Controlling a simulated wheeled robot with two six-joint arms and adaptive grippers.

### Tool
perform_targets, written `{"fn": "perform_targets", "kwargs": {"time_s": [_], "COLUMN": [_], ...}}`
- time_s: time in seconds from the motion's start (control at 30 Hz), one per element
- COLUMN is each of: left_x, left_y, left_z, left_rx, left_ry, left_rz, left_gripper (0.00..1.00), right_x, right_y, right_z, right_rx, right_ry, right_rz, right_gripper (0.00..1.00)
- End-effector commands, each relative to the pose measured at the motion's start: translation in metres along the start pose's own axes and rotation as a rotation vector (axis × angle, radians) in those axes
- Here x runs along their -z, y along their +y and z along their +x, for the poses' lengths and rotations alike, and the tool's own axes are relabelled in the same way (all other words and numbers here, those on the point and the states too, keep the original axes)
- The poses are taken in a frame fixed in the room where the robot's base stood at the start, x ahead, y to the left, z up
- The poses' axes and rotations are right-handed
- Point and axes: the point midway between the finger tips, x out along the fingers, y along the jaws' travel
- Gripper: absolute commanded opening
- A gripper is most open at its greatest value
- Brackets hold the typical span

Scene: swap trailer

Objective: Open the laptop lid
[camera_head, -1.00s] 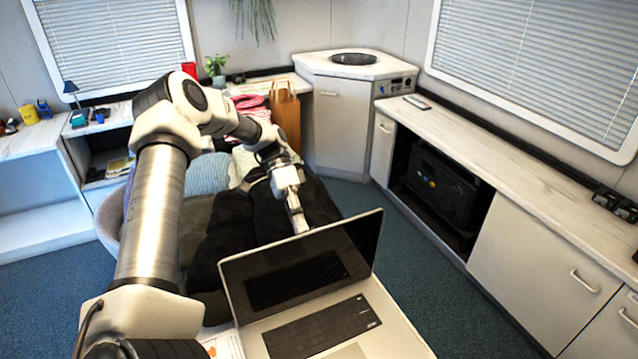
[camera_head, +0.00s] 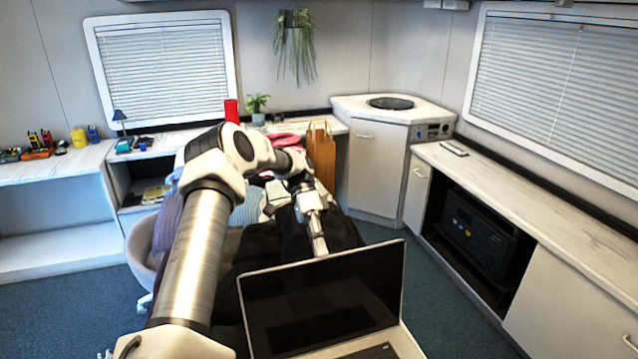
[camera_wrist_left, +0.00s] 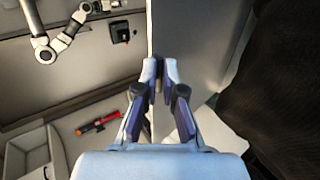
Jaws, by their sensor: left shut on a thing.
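The laptop's lid (camera_head: 322,303) stands raised, its dark screen facing me at the bottom of the head view. Only a strip of the laptop's keyboard base (camera_head: 408,343) shows; the rest is cut off by the frame's lower edge. My left gripper (camera_head: 321,250) is at the lid's top edge, shut on it. In the left wrist view, the left gripper's fingers (camera_wrist_left: 159,70) close at the edge of the lid's grey panel (camera_wrist_left: 205,45). I do not make out my right gripper in the views.
A dark seat or cushion (camera_head: 262,246) lies behind the lid. A white counter (camera_head: 530,192) with cabinets runs along the right, and a corner unit (camera_head: 378,165) stands at the back. Blue carpet (camera_head: 60,300) is clear at the left.

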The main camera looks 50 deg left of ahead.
Motion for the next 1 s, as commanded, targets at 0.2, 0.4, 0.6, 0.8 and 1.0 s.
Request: {"fn": "perform_targets", "kwargs": {"time_s": [0.2,0.4,0.6,0.8,1.0], "left_x": [-0.0062,-0.0062,-0.0062,-0.0062,-0.0052], "left_y": [-0.0155,-0.0155,-0.0155,-0.0156,-0.0144], "left_z": [0.0103,0.0104,0.0104,0.0104,0.0094], "left_rx": [0.010,0.010,0.010,0.010,0.012], "left_ry": [-0.012,-0.012,-0.012,-0.012,-0.011], "left_rz": [-0.016,-0.017,-0.017,-0.017,-0.017], "left_gripper": [0.00,0.00,0.00,0.14,0.34], "right_x": [0.0000,0.0001,0.0000,0.0000,0.0001], "right_y": [0.0000,0.0000,0.0000,0.0000,0.0000], "right_z": [0.0050,0.0050,0.0050,0.0051,0.0041], "right_rx": [0.000,0.000,0.000,0.000,0.000], "right_ry": [0.000,0.000,0.000,0.000,0.000], "right_rz": [0.000,0.000,0.000,0.000,0.000], "right_gripper": [0.86,0.86,0.86,0.86,0.86]}}
